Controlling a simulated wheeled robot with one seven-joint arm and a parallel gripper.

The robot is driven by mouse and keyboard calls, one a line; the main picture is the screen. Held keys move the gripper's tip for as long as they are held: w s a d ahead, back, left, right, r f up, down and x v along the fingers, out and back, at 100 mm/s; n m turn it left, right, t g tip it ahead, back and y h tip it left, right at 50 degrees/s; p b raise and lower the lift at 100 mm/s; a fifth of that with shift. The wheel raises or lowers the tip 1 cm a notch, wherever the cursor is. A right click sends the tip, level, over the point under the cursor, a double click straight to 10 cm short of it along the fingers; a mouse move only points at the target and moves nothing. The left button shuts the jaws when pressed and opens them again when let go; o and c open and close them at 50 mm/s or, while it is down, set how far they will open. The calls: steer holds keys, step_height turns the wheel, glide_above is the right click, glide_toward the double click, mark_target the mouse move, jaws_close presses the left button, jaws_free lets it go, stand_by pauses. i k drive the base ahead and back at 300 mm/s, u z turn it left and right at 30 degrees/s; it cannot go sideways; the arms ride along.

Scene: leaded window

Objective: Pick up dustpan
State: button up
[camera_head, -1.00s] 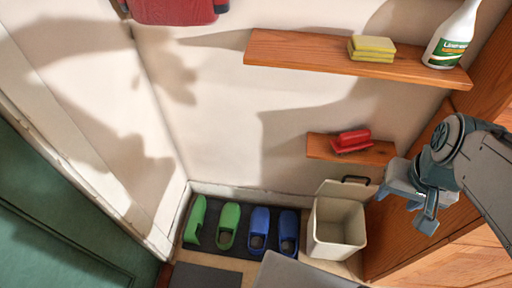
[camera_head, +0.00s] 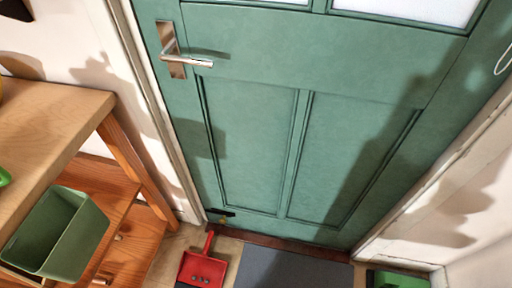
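The pan's near edge is close to the bottom edge of the picture. My gripper is out of view.
A green door (camera_head: 260,140) with a metal handle (camera_head: 184,58) stands behind. A grey doormat (camera_head: 291,271) lies right of the dustpan. A wooden bench (camera_head: 62,130) with a green bin (camera_head: 58,232) stands at left. A green item (camera_head: 398,280) shows at lower right.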

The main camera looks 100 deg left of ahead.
mark_target(213, 270)
steer(key=z, duration=0.05)
steer(key=k, duration=0.8)
steer(key=u, duration=3)
